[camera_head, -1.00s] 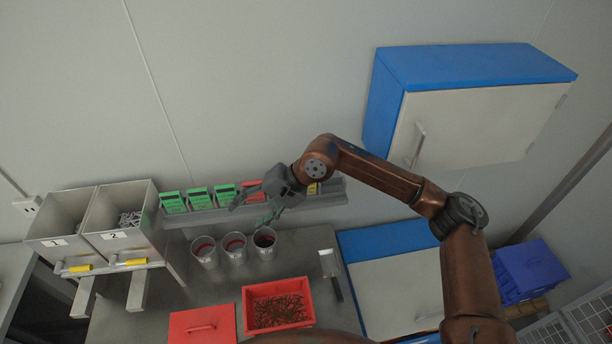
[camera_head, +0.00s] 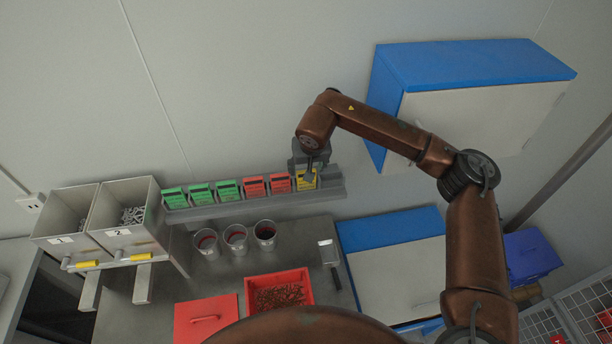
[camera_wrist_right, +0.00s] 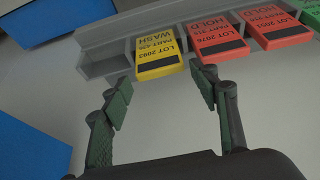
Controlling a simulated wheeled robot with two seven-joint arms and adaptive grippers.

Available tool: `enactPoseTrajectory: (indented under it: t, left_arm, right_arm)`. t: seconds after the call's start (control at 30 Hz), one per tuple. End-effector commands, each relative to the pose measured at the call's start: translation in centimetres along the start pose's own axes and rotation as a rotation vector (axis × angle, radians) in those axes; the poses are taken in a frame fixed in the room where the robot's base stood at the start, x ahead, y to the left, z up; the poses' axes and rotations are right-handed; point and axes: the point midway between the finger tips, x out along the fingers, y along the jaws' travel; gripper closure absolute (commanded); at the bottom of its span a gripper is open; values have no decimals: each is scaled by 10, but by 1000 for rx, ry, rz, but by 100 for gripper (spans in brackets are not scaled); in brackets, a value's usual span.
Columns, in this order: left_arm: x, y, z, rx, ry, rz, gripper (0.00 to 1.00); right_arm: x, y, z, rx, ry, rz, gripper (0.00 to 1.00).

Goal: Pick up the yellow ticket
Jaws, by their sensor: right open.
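The yellow ticket (camera_head: 302,184) stands at the right end of the row on the grey wall rack, partly covered by my right gripper in the head view. In the right wrist view the yellow ticket (camera_wrist_right: 157,55) reads "WASH" and "LOT 2093" upside down, with a black band. My right gripper (camera_wrist_right: 163,88) is open and empty. Its green-padded fingers point toward the ticket, which appears between and just beyond the fingertips. In the head view the right gripper (camera_head: 311,168) is at the rack, its fingers hard to make out. My left gripper is out of view.
Red tickets (camera_head: 254,186) are beside the yellow one, then green tickets (camera_head: 200,193) further left on the rack (camera_head: 230,208). Several metal cups (camera_head: 236,239), a red bin (camera_head: 307,283) and a red lid (camera_head: 206,320) are on the bench below. A blue-topped cabinet (camera_head: 470,65) hangs at right.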

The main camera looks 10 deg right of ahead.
Motion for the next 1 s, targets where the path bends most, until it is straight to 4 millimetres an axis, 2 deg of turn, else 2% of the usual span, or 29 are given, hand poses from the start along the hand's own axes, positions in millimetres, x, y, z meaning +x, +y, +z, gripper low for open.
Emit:
enactPoseTrajectory:
  t: [0.1,0.33,0.7,1.0]
  left_arm:
    - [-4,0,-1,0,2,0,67]
    - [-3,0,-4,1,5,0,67]
    - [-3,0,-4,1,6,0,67]
    - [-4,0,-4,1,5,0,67]
  right_arm:
    - [9,-1,0,-1,-2,0,45]
    - [10,-1,1,-2,-1,-1,45]
    - [10,-1,0,-2,-1,-1,70]
    - [6,0,-1,0,1,-1,71]
